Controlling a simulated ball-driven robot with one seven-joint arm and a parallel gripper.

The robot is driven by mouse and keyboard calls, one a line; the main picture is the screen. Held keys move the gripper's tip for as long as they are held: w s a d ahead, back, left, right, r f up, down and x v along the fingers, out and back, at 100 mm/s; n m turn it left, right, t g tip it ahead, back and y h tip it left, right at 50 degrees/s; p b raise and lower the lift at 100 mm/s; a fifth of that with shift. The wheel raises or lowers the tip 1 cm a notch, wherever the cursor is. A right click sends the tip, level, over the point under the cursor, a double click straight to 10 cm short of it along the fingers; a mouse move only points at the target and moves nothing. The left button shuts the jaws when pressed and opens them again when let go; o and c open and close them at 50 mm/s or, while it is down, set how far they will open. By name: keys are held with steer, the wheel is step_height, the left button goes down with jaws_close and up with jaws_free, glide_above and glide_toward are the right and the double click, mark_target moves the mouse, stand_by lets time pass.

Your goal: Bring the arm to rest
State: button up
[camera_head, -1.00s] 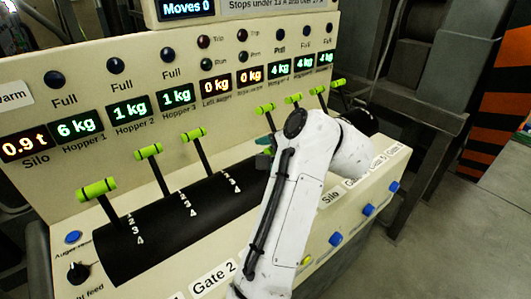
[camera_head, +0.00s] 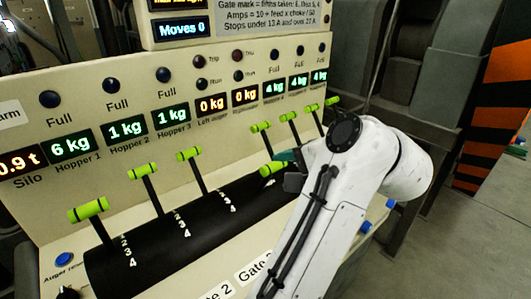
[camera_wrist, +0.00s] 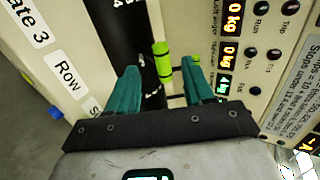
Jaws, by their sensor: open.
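My white arm reaches in from the bottom right of the head view, bent over the control panel. My gripper (camera_head: 285,158) is partly hidden by my arm there; a teal finger shows close to a green-handled lever (camera_head: 272,168). In the wrist view my gripper (camera_wrist: 163,72) has its two teal fingers spread apart, with nothing clasped. A green lever handle (camera_wrist: 162,65) shows between and just past the fingertips; I cannot tell how far it is from them.
More green-handled levers stand on the black curved cover, at left (camera_head: 88,209) and right (camera_head: 289,117). The cream panel (camera_head: 110,85) rises behind with lit displays, including "Moves 0" (camera_head: 182,29). Open grey floor (camera_head: 440,240) lies to the right.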

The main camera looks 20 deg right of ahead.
steer(key=s+d+f+n+g+h, duration=0.2)
steer(key=s+d+f+n, duration=0.3)
steer(key=f, duration=0.4)
steer(key=s+d+f+n+g+h, duration=0.25)
steer(key=s+d+f, duration=0.3)
steer(key=f, duration=0.45)
steer(key=s+a+f+n+g, duration=0.2)
steer(key=s+f+n, duration=0.1)
steer(key=s+f, duration=0.5)
steer(key=s+a+f+n+g, duration=0.2)
steer(key=s+f, duration=0.6)
steer(key=s, duration=0.6)
steer(key=shift+a+n+g+y, duration=0.25)
steer(key=shift+n+g+y, duration=0.1)
steer(key=shift+n+g, duration=0.4)
